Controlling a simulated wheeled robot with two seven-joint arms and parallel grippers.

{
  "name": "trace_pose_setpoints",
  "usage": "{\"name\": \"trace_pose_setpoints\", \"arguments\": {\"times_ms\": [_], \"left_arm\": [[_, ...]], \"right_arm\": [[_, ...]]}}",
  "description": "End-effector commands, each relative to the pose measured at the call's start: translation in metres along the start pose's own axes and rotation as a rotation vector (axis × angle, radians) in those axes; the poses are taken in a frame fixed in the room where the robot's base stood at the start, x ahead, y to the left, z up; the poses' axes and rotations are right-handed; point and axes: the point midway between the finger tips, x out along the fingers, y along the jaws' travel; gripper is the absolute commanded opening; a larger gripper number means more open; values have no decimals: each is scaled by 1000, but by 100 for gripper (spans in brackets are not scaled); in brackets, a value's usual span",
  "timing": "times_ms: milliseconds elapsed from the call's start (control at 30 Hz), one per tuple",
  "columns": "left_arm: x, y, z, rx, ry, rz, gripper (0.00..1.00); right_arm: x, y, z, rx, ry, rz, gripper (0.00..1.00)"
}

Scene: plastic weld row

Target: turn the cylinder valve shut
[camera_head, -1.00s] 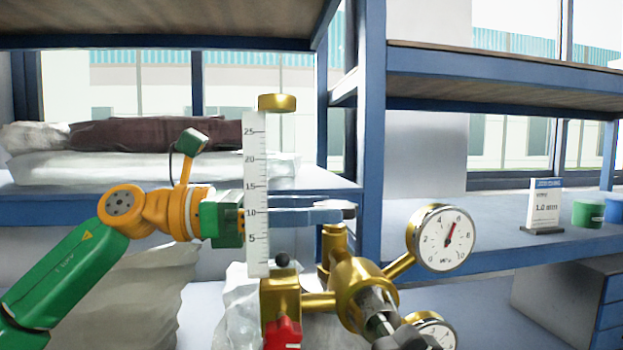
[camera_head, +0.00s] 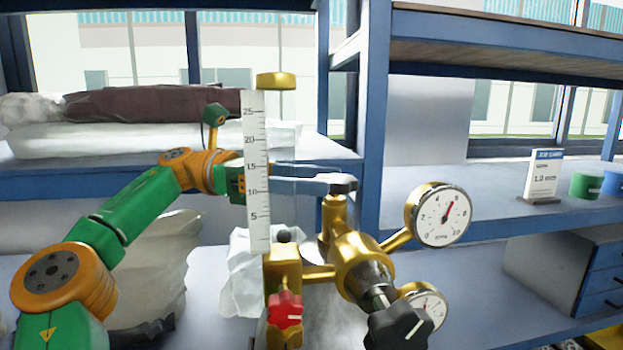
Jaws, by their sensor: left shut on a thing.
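The brass cylinder valve (camera_head: 335,222) stands upright near the centre, with a dark, flat handle (camera_head: 342,184) across its top. My left gripper (camera_head: 318,181) reaches in from the left with long pale fingers. It is shut on the dark handle, level with the valve top. The brass regulator (camera_head: 356,262) joins the valve, with a pressure gauge (camera_head: 442,215) reading a little past mid-scale. My right gripper is not in view.
A second gauge (camera_head: 427,303) and a black knob (camera_head: 398,326) sit low in front. A red knob (camera_head: 285,310) is on a brass block at left. A blue shelf post (camera_head: 371,120) stands close behind. A job card (camera_head: 544,175) is on the right shelf.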

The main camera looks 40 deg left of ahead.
Motion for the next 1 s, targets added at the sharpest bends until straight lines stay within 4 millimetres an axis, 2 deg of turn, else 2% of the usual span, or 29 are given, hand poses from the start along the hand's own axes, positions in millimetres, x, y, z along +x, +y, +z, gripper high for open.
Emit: {"name": "trace_pose_setpoints", "arguments": {"times_ms": [233,267,300,767,1000], "left_arm": [[0,0,0,0,2,0,14],[0,0,0,-1,2,0,75],[0,0,0,-1,2,0,81],[0,0,0,-1,1,5,81],[0,-5,1,5,-4,109,81]], "right_arm": [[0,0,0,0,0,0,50],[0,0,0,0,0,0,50],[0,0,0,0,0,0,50],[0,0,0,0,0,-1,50],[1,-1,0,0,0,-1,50]]}}
